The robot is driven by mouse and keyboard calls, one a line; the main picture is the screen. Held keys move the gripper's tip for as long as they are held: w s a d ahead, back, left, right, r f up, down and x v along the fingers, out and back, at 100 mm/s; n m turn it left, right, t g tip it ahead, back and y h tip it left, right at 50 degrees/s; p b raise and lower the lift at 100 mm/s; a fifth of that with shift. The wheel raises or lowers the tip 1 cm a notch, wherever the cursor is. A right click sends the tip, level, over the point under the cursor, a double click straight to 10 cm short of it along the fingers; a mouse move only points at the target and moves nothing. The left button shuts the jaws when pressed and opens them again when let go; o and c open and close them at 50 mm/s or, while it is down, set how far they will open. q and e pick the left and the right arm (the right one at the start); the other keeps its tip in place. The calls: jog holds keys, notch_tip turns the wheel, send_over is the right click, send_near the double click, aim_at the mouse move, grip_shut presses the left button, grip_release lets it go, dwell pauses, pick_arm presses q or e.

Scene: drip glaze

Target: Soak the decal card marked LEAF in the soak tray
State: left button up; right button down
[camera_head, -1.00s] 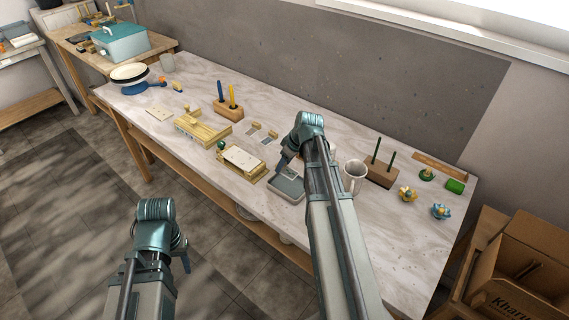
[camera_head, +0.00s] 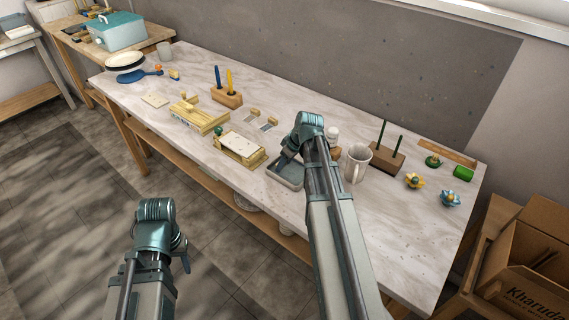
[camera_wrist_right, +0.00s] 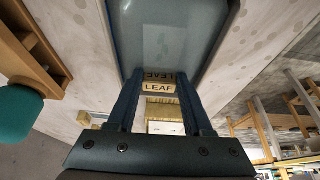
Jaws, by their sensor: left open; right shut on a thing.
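The decal card marked LEAF (camera_wrist_right: 158,88) is between the fingertips of my right gripper (camera_wrist_right: 160,82) in the right wrist view. The gripper is shut on it. The grey soak tray (camera_wrist_right: 226,28) lies just beyond the fingertips, and the word LEAF shows mirrored in its surface. I cannot tell whether the card touches the water. In the head view the soak tray (camera_head: 292,184) is partly hidden by my right gripper (camera_head: 286,160), which is over its left part. My left gripper (camera_head: 183,256) is open and empty in front of the table, over the floor.
A wooden frame with a pale slab (camera_head: 240,148) stands just left of the tray. A white mug (camera_head: 357,163) and a peg block (camera_head: 386,157) stand to the right. Other small cards (camera_head: 251,113) lie behind. The table's front edge is close to the tray.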

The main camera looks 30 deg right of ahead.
jog(key=shift+c, duration=1.1)
grip_release()
jog(key=p+v, duration=1.3)
jog(key=v, duration=0.1)
jog(key=shift+f, duration=0.15)
jog(key=s+a+g+h, duration=0.1)
jog(key=s+a, duration=0.3)
jog(key=a, duration=0.6)
jog(key=s+a+f+g+h, duration=0.1)
jog(key=s+a, duration=0.4)
jog(key=a, duration=0.6)
jog(key=s+a+g+h, duration=0.1)
jog(key=s+a, duration=0.4)
jog(key=a, duration=0.5)
jog(key=shift+a+f+m+g, duration=0.25)
jog(key=shift+a+m+g, duration=0.1)
jog(key=shift+g, duration=0.25)
